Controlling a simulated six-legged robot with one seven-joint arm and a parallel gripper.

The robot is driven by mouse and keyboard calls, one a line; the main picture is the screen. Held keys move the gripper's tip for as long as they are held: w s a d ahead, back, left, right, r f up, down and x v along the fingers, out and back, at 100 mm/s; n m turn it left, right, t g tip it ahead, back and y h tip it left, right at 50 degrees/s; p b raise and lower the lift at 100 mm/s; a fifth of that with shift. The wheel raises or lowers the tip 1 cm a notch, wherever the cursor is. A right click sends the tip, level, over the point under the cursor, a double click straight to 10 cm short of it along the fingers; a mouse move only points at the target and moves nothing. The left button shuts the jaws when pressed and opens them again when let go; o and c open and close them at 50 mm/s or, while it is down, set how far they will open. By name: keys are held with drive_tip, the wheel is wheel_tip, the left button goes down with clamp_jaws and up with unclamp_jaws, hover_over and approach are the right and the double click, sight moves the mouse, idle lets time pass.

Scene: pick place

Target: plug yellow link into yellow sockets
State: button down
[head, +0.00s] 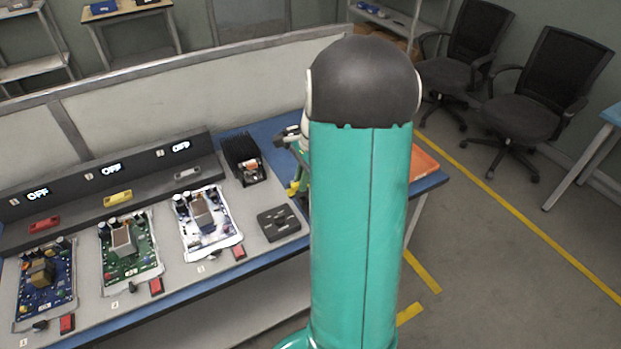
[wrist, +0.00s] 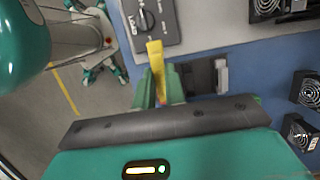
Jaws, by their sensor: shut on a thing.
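A yellow link (wrist: 155,55) is held between the green fingers of my gripper (wrist: 160,82) in the wrist view, its end sticking out past the fingertips. My gripper is shut on it. In the head view my arm hides most of the gripper, and a small yellow bit (head: 293,187) shows just left of the arm. A yellow piece (head: 117,198) sits on the ledge of the grey panel, below the middle OFF display; its sockets are too small to make out.
A dark box with a dial (head: 279,222) lies at the bench's right part and shows in the wrist view (wrist: 155,18). Blue (head: 45,280), green (head: 128,250) and white (head: 207,220) circuit boards lie left of it. A red piece (head: 43,224) sits on the ledge.

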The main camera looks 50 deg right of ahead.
drive_tip(key=s+a+r, duration=0.2)
drive_tip(key=a+r, duration=0.3)
drive_tip(key=r, duration=0.1)
drive_tip(key=shift+a+r, duration=0.15)
drive_tip(key=shift+a, duration=0.25)
idle(0.6)
